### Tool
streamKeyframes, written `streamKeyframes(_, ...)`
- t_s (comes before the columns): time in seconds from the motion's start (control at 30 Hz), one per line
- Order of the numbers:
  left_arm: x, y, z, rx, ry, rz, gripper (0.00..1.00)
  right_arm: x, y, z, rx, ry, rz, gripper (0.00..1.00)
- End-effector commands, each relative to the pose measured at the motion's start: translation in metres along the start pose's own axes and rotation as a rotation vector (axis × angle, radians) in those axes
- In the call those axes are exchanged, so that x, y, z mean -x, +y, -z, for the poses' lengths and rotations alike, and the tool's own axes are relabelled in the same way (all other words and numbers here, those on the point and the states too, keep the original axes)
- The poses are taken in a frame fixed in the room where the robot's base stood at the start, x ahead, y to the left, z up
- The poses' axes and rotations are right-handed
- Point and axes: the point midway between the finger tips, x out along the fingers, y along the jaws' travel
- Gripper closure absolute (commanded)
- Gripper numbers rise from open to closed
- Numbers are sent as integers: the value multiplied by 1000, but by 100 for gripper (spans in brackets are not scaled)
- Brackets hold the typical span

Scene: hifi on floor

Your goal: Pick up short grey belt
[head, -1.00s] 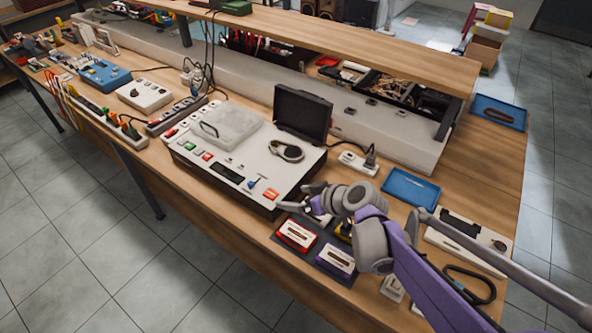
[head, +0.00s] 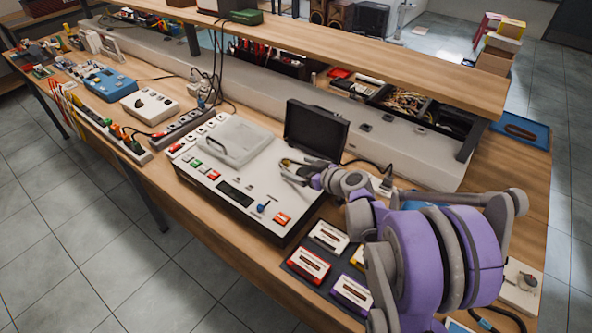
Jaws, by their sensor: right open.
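The tape deck (head: 225,190) is a light machine with coloured buttons on the bench. In the earlier picture a small dark grey ring, which looks like the short belt, lay on the deck's top at the right, below the raised black lid (head: 316,128). My right gripper (head: 289,171) is over that spot now, fingers open, and hides most of the ring. I cannot tell whether the fingers touch it. My left gripper is not in view.
A dark mat with several cassettes (head: 308,265) lies right of the deck, by the bench's front edge. A black looped cable or belt (head: 510,318) is at the lower right. A blue tray (head: 523,129) sits at the back right. A shelf (head: 400,68) overhangs the bench.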

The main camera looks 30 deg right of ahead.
Motion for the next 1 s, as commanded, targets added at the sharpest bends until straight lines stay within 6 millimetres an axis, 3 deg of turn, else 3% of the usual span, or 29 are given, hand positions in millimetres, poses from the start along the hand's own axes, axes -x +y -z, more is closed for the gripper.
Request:
streamKeyframes(0.13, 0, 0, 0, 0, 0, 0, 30, -16, 0, 0, 1, 0, 1, 0)
streamKeyframes(0.4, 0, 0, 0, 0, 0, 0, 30, -18, 0, 0, 0, 0, 0, 2)
streamKeyframes(0.77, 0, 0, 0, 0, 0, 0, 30, -18, 0, 0, 0, 0, 0, 67)
streamKeyframes(1.0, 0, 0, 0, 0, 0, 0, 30, -17, 0, 1, 0, 0, 0, 68)
